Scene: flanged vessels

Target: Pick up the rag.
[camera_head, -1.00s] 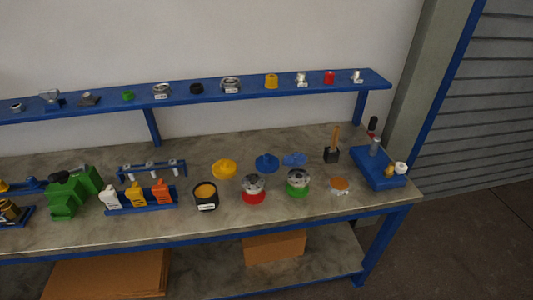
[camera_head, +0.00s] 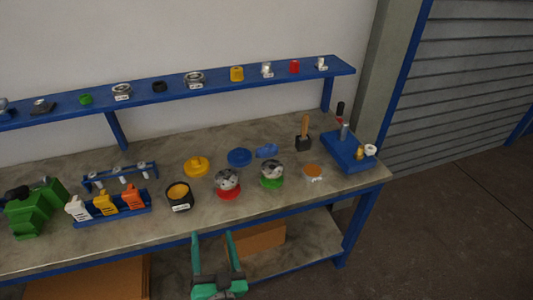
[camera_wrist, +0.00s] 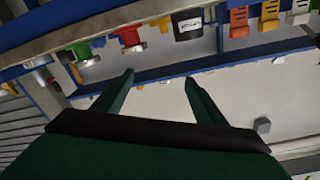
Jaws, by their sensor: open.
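The rag looks to be the small crumpled blue piece (camera_head: 267,150) lying flat on the bench in the head view. It lies right of a round blue lid and behind the vessel on the green base. My gripper (camera_head: 215,240) is low in front of the bench's front edge, its two green fingers spread apart with nothing between them. It is well short of the rag, to its front left. In the wrist view the open fingers (camera_wrist: 158,80) show empty. I cannot make out the rag clearly in the wrist view.
Vessels on red (camera_head: 228,184) and green (camera_head: 272,174) bases and a black pot (camera_head: 179,196) stand between gripper and rag. A brush in a black holder (camera_head: 304,136) and a blue stand (camera_head: 346,154) are to the right. A blue shelf (camera_head: 215,80) runs above the bench (camera_head: 325,193).

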